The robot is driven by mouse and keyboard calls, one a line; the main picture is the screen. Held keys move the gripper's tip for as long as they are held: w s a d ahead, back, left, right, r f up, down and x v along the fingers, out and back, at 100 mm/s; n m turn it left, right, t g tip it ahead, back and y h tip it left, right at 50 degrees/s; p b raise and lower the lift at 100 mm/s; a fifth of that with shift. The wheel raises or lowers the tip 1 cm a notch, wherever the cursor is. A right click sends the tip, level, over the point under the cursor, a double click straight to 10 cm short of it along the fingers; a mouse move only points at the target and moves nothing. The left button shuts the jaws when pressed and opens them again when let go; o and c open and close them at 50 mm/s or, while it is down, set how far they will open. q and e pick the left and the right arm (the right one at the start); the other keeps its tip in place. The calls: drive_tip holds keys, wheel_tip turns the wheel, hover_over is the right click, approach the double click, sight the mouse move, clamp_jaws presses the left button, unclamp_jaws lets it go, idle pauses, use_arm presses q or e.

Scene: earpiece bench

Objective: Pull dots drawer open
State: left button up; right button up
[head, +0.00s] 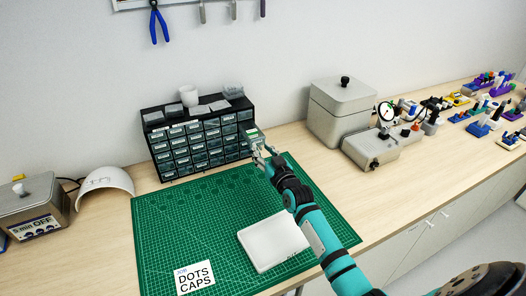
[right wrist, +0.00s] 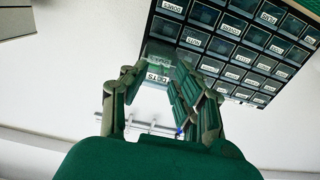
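The black cabinet (head: 155,149) of small labelled drawers stands at the back of the bench. In the head view, one drawer (head: 251,133) juts out at its upper right corner. In the right wrist view, this drawer's label (right wrist: 158,78) seems to read DOTS. My right gripper (head: 262,149) is at this drawer's front. In the right wrist view, the fingers of my right gripper (right wrist: 160,72) lie on either side of the drawer front and appear closed on it. The fingertips' contact is partly hidden. My left gripper is not in view.
A green cutting mat (head: 165,225) lies before the cabinet, with a white tray (head: 272,241) and a DOTS CAPS card (head: 194,277) on it. Cups and trays sit on the cabinet. A grey box (head: 341,112) stands to the right. The mat's left part is clear.

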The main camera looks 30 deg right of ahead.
drive_tip(key=shift+s, duration=0.25)
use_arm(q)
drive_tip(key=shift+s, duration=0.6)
use_arm(e)
drive_tip(key=s, duration=1.1)
drive_tip(key=shift+s+a, duration=0.25)
drive_tip(key=shift+a, duration=0.1)
